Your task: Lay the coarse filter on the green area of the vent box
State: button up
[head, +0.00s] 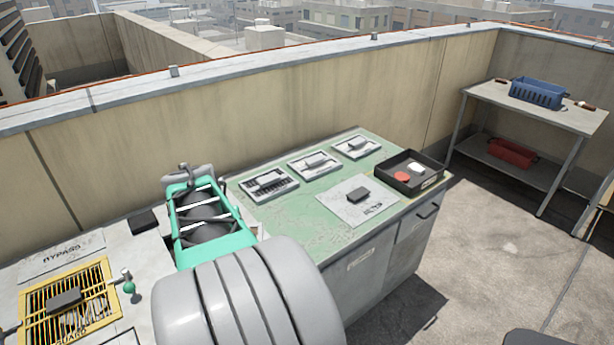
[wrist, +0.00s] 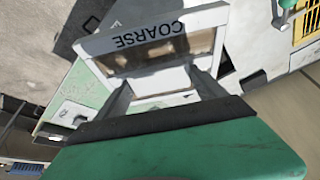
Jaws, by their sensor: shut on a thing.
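The coarse filter (wrist: 148,42) is a pale frame marked COARSE around a brownish mesh. It shows in the wrist view, tilted, between the two grey fingers of my gripper (wrist: 160,84), which is shut on it. In the head view my own arm covers the filter and the fingertips. The vent box is not clearly identifiable. A worn green top (head: 290,212) lies right of my arm, on a grey cabinet. Part of a green surface also shows in the wrist view (wrist: 84,88), left of the filter. I cannot tell whether the filter touches anything.
A pale plate with a dark block (head: 358,196) and a black tray (head: 436,180) sit right. A yellow guard grille (head: 107,280) and green-knobbed handle (head: 129,287) are left. A wall runs behind.

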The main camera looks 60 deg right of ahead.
jog(key=s+d+r+m+g+h+p, duration=0.1)
jog(key=s+d+m+g+p, duration=0.15)
jog(key=s+d+m, duration=0.95)
jog(key=d+f+n, duration=0.1)
jog(key=d+f, duration=0.2)
jog(key=d, duration=0.2)
jog(key=w+d+f+n, duration=0.1)
jog(key=d+f+n, duration=0.1)
jog(key=d+f, duration=0.1)
jog(key=w+d+f+n+p, duration=0.1)
jog(key=d+f, duration=0.2)
jog(key=d, duration=0.3)
jog(key=shift+d+f, duration=0.1)
jog(key=shift+d, duration=0.2)
jog(key=f, duration=0.3)
jog(key=shift+w+d+f, duration=0.15)
jog(key=shift+d+f, duration=0.1)
jog(key=shift+f, duration=0.05)
